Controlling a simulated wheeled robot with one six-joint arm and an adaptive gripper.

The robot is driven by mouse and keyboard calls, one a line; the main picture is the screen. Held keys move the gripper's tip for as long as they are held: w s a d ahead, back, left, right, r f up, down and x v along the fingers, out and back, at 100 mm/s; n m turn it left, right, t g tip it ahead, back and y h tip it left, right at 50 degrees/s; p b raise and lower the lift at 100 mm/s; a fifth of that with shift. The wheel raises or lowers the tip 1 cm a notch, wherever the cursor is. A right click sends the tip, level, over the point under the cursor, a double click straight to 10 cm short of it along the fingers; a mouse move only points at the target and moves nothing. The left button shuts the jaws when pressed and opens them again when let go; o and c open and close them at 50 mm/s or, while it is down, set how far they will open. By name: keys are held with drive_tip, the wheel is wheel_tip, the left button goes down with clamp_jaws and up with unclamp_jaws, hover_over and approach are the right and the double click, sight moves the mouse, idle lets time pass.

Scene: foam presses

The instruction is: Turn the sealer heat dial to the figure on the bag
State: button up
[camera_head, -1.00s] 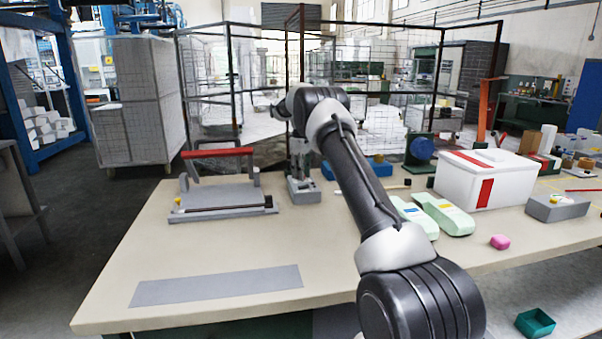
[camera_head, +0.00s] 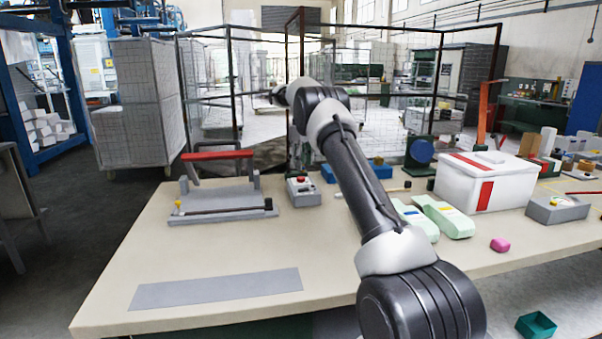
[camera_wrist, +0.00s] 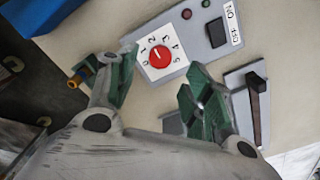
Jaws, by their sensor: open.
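The sealer control box (camera_head: 303,191) is a small grey box with a red dial on top, right of the sealer. In the wrist view the dial (camera_wrist: 159,57) is a red round knob on a white plate numbered 0 to 5. I cannot tell for certain which figure it points to. My gripper (camera_wrist: 162,72) is open and empty, its green-tipped fingers apart on the near side of the dial, not gripping it. The sealer (camera_head: 222,203) has a raised red handle. Two pale green packs (camera_head: 443,216) lie right of my arm; no figure on them is legible.
Beside the dial are a dark rocker switch (camera_wrist: 216,32) marked OFF/ON and small lamps. A blue bin (camera_head: 380,169) stands behind my arm. The table front around the grey strip (camera_head: 217,289) is clear.

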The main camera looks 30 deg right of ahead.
sight(301, 177)
wheel_tip(301, 177, up, 6)
drive_tip(key=shift+r, duration=0.25)
drive_tip(key=shift+w, duration=0.1)
idle(0.4)
